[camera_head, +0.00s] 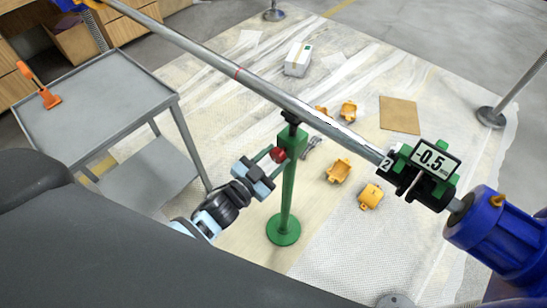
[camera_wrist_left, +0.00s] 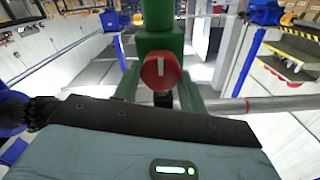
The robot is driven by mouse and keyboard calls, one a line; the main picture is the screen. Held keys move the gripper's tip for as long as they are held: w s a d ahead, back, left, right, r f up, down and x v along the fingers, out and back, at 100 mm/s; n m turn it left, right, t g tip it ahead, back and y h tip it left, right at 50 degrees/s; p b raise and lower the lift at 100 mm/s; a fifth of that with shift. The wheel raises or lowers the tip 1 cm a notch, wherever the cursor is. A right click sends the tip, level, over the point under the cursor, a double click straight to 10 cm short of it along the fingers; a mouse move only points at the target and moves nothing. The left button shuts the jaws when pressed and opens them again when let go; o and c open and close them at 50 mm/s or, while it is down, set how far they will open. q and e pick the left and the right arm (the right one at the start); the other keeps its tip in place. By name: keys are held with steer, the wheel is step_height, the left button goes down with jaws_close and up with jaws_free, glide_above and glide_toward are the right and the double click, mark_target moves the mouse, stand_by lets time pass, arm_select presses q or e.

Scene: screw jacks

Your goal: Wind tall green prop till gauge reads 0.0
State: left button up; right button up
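The tall green prop (camera_head: 288,190) stands upright on a round base, its top under the long grey pipe (camera_head: 300,108). A red knob (camera_head: 278,155) sits on its side near the top. In the left wrist view the knob (camera_wrist_left: 162,72) faces me with a white line close to upright. My left gripper (camera_head: 276,160) is at the knob, one finger on each side. In the wrist view no gap shows between fingers and knob, so it looks shut on it. The gauge (camera_head: 436,160) at the pipe's right end reads -0.5. My right gripper is not in view.
A grey cart (camera_head: 95,105) with an orange clamp-like tool (camera_head: 40,88) stands at left. Several orange parts (camera_head: 340,171), a white box (camera_head: 298,60) and a brown sheet (camera_head: 400,115) lie on the floor covering. A blue cylinder (camera_head: 500,235) is at the right.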

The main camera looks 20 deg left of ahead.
arm_select(q)
steer(key=o, duration=0.4)
steer(key=shift+v, duration=3.95)
